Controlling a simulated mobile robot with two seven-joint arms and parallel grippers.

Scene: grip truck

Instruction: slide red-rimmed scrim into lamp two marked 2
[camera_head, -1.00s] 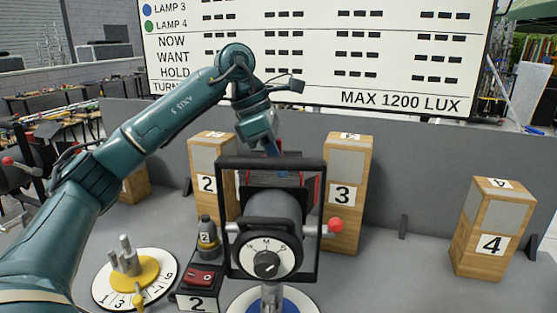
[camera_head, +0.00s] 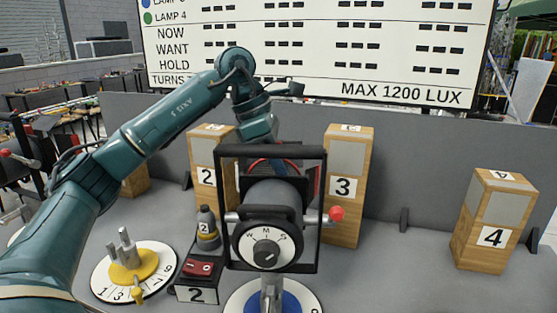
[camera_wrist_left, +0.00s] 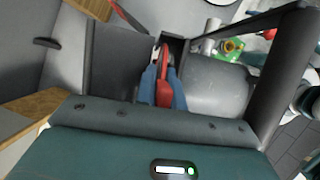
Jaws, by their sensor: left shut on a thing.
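The lamp (camera_head: 272,192) stands in the middle of the head view, in a black square frame, with a dial (camera_head: 266,252) facing me. A black box (camera_head: 197,294) marked 2 with a red switch is beside its base. My left gripper (camera_head: 284,153) is behind the top of the frame and partly hidden by it. In the left wrist view its blue fingers (camera_wrist_left: 162,88) are shut on the red rim of the scrim (camera_wrist_left: 165,84), at a dark slot by the lamp's grey body. The scrim's red rim (camera_head: 268,162) shows behind the lamp; how deep it sits I cannot tell.
Wooden blocks marked 2 (camera_head: 205,176), 3 (camera_head: 343,187) and 4 (camera_head: 492,237) stand along the grey back wall. A numbered white disc (camera_head: 105,272) with a yellow hub is at front left.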

